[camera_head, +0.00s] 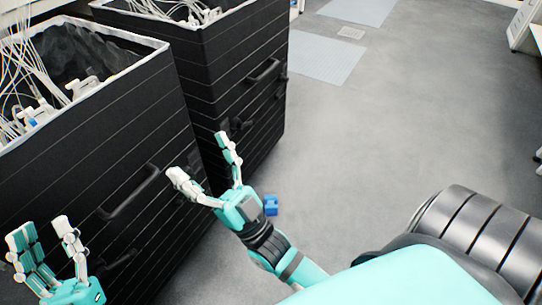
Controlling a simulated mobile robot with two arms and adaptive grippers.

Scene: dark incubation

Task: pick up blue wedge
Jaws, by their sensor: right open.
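A small blue wedge (271,205) lies on the grey floor, just right of my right gripper in the picture. My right gripper (200,160) is teal and white, open and empty, with its fingers spread towards the dark cabinets. Its palm and wrist are close beside the wedge in the picture; how far above the floor it is, I cannot tell. My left gripper (45,235) is at the lower left, with its fingers apart and nothing visible between them.
The grey floor (400,110) to the right is clear. Pale floor panels (325,57) lie further back.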

